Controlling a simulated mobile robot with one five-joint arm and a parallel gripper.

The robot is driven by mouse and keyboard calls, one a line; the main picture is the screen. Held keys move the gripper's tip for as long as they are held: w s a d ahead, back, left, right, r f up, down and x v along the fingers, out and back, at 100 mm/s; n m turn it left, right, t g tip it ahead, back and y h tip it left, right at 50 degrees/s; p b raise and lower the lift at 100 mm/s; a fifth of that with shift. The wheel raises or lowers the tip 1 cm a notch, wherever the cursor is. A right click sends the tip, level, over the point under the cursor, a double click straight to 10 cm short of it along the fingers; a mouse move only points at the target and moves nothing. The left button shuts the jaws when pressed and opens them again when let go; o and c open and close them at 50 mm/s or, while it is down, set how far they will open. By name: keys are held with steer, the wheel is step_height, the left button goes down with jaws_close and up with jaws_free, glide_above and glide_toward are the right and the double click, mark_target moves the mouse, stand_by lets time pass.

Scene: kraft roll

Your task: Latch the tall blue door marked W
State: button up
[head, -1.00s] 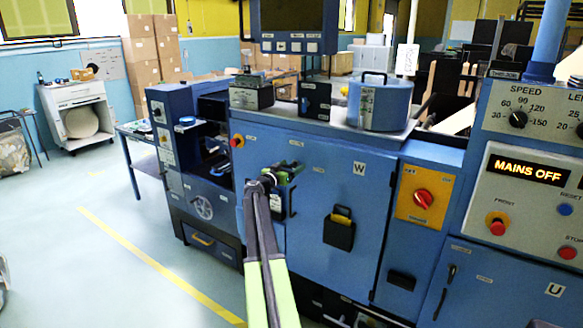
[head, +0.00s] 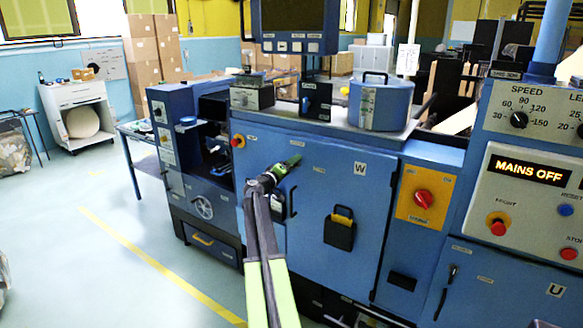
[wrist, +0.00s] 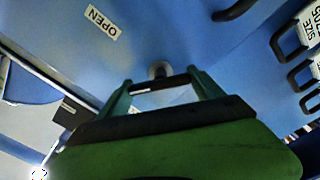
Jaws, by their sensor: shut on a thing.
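The tall blue door (head: 330,178) marked W stands upright in the machine's front and looks flush with it. My gripper (head: 290,163) is at the door's upper left part, its green jaws slanting up to the right. In the wrist view my gripper (wrist: 163,88) has its two green fingers either side of a dark bar, which seems to be the latch handle, with a round grey hub (wrist: 160,69) just beyond. An OPEN label (wrist: 101,21) lies at upper left.
A black pocket (head: 340,229) hangs on the door's middle. A red knob on a yellow plate (head: 423,199) is to its right, beside a panel reading MAINS OFF (head: 527,168). A blue canister (head: 380,104) stands on the ledge above. Open floor (head: 130,215) lies at left.

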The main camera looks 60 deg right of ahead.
steer(key=n, duration=0.6)
steer(key=shift+f, duration=0.1)
steer(key=shift+n, duration=0.4)
stand_by(0.3)
steer(key=o, duration=1.4)
steer(key=shift+c, duration=0.2)
steer(key=shift+w, duration=0.1)
steer(key=a, duration=1.7)
steer(key=shift+a, duration=0.2)
